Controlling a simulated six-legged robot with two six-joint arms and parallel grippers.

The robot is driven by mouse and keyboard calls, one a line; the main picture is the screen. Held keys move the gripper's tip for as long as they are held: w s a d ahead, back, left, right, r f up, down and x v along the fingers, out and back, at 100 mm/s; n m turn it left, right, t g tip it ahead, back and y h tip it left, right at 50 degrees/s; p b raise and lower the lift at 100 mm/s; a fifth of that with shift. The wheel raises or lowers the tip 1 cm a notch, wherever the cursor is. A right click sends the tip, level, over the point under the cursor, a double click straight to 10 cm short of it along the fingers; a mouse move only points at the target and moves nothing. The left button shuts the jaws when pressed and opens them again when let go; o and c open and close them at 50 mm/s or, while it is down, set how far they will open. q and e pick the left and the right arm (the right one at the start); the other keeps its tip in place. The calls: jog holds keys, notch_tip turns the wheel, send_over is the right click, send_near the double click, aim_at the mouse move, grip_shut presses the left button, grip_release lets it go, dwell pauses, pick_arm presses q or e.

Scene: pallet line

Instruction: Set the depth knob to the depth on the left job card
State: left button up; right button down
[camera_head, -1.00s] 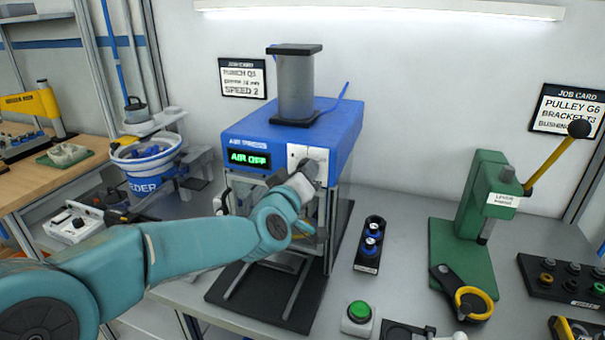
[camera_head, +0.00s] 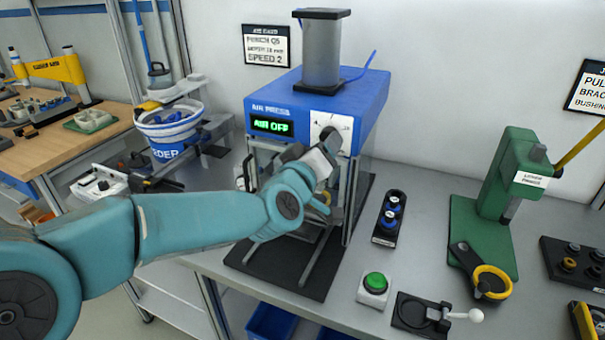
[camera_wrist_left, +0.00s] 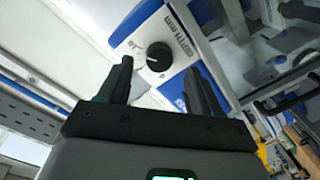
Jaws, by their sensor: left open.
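The depth knob (camera_wrist_left: 159,56) is black and round with a thin white pointer line, on a white plate marked for depth in mm. In the head view the knob (camera_head: 331,138) sits on the front of the blue air press (camera_head: 290,92). My left gripper (camera_wrist_left: 162,85) is open and empty. The knob shows beyond and between its fingertips; the fingers look apart from it. In the head view my left gripper (camera_head: 326,158) is just below the knob and partly hides the press front. The left job card (camera_head: 266,46) hangs behind the press; its depth line is too blurred to read surely.
The press display (camera_head: 271,125) reads AIR OFF. A green button box (camera_head: 374,287), a black holder with blue-topped parts (camera_head: 389,218) and a green lever press (camera_head: 503,190) stand to the right. A feeder bowl (camera_head: 170,130) stands to the left.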

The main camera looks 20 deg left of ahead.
pick_arm(q)
jog(key=s, duration=1.2)
jog(key=shift+s+r, duration=0.35)
